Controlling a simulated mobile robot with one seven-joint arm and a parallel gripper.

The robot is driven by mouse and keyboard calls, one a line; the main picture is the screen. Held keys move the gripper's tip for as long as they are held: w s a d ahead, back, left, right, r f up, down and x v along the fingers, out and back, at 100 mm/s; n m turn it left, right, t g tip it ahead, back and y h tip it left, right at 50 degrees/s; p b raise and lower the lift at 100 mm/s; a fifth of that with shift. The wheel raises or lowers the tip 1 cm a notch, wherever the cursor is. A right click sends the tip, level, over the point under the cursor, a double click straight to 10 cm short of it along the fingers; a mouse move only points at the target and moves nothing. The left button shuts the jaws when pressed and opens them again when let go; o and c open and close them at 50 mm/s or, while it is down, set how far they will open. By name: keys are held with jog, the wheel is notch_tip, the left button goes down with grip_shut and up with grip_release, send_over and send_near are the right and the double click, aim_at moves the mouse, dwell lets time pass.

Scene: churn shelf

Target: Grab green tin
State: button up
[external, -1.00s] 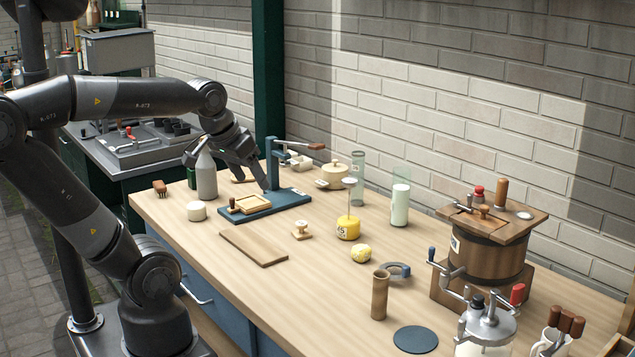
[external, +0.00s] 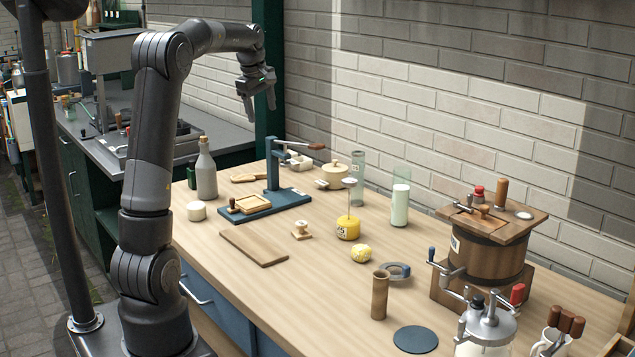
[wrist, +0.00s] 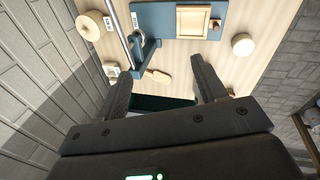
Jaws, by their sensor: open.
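The green tin (external: 191,178) is a small dark green cylinder at the far left end of the workbench in the external view. It stands just behind the grey bottle (external: 206,172), which partly covers it. My gripper (external: 260,107) is open and empty, high above the bench's far end, up and to the right of the tin. In the wrist view the open fingers (wrist: 160,72) point over the bench end. I cannot make out the tin there.
A blue lever press (external: 272,185) stands right of the bottle, with a white round block (external: 196,211) in front. A green post (external: 268,60) rises close behind my gripper. Bare bench lies around the wooden board (external: 254,247).

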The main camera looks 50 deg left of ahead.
jog(key=w+a+f+n, duration=0.1)
jog(key=a+f+n, duration=0.35)
jog(key=a, duration=0.75)
jog(key=n+g+h, duration=0.1)
jog(key=n+g, duration=0.2)
jog(key=n, duration=0.8)
send_over(193, 168)
jog(key=a, duration=0.1)
jog(key=f, duration=1.3)
jog(key=shift+w+a, duration=0.1)
jog(key=shift+w, duration=0.1)
notch_tip(193, 168, down, 5)
jog(key=shift+r, duration=0.15)
jog(key=shift+f, duration=2.9)
jog(key=shift+c, duration=0.6)
jog(key=c, duration=1)
jog(key=shift+r, duration=0.1)
